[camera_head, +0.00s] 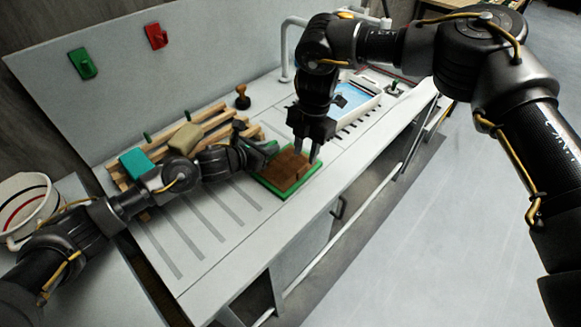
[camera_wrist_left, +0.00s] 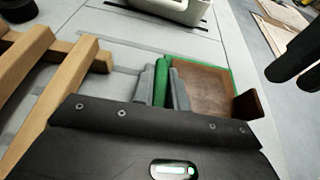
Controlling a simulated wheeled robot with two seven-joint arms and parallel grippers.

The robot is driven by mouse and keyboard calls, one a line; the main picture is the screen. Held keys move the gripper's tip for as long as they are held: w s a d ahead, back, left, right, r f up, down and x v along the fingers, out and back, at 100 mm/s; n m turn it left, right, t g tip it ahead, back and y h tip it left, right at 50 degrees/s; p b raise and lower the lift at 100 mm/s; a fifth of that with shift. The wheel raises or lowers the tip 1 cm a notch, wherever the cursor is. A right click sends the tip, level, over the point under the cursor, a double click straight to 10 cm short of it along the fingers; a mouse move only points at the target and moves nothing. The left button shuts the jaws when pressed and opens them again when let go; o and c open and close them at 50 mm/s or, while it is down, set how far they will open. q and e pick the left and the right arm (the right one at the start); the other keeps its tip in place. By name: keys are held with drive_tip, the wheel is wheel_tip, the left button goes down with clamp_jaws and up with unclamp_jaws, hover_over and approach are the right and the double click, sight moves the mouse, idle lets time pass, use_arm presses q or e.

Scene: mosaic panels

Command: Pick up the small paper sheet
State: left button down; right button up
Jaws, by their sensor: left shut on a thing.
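I cannot make out a small paper sheet in either view. My left gripper (camera_head: 262,150) is shut on a green piece (camera_wrist_left: 161,82), which shows between its fingers in the left wrist view. It is at the left edge of a green-rimmed tray (camera_head: 262,183) with a brown panel (camera_wrist_left: 203,92) in it. My right gripper (camera_head: 307,152) points down over the tray's right side, its two fingers apart with nothing clear between them. A brown upright piece (camera_wrist_left: 248,106) stands at the panel's near right corner. The underside of the right fingers is hidden.
A wooden rack (camera_head: 211,121) with a teal block (camera_head: 134,162) and a beige block (camera_head: 186,138) stands behind my left arm. The slotted counter front (camera_head: 215,215) is clear.

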sight(303, 168)
drive_tip(key=shift+s+a+f, duration=0.15)
drive_tip(key=shift+f, duration=1.3)
drive_tip(key=shift+s+a+f, duration=0.1)
drive_tip(key=shift+a+f, duration=0.05)
drive_tip(key=shift+f, duration=1.3)
drive_tip(key=shift+c, duration=0.3)
clamp_jaws()
